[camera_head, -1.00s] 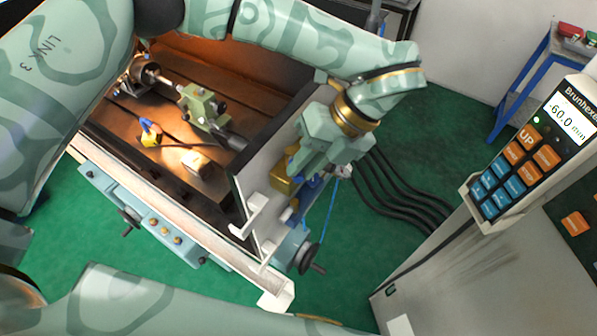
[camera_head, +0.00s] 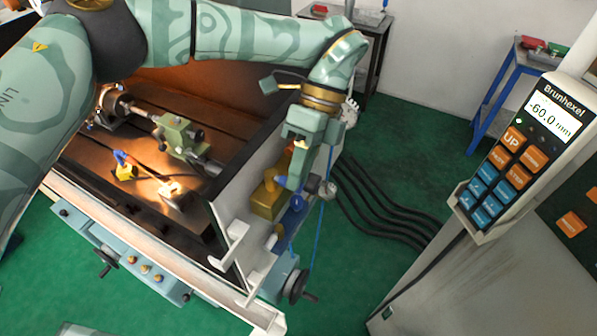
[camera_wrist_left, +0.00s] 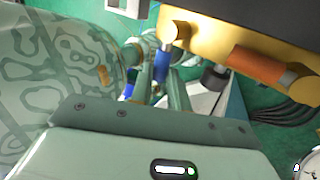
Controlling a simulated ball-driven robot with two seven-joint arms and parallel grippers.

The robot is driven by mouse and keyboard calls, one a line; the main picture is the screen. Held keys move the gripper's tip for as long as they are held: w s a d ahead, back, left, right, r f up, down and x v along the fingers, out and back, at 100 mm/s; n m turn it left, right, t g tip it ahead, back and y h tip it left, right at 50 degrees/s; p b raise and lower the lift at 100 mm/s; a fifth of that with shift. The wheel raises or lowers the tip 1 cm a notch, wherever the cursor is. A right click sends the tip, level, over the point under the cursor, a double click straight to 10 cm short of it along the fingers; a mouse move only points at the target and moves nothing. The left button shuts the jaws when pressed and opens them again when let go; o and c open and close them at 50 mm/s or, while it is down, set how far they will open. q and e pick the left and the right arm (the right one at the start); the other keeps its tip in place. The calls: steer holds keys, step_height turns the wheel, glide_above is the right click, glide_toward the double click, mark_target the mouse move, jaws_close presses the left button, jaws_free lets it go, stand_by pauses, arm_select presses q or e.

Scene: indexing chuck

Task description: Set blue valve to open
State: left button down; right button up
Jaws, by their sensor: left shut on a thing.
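The blue valve handle (camera_head: 283,181) is on the brass-coloured block (camera_head: 266,199) at the outer end panel of the machine. My left gripper (camera_head: 297,178) reaches down to it from above and is shut on it; blue shows on both sides of the fingers. In the left wrist view, the blue handle (camera_wrist_left: 162,66) lies between the green fingers, below the brass block (camera_wrist_left: 213,48). The fingers partly hide the handle, so I cannot tell its exact angle. My right gripper is not in view.
A blue part (camera_head: 297,203) and a blue hose (camera_head: 322,222) are close below the gripper. A black handwheel (camera_head: 297,286) is lower down. The grey end panel (camera_head: 232,197) stands just left.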

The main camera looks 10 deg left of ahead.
arm_select(q)
steer(key=shift+w, duration=0.1)
stand_by(0.4)
steer(key=c, duration=1.6)
jaws_free()
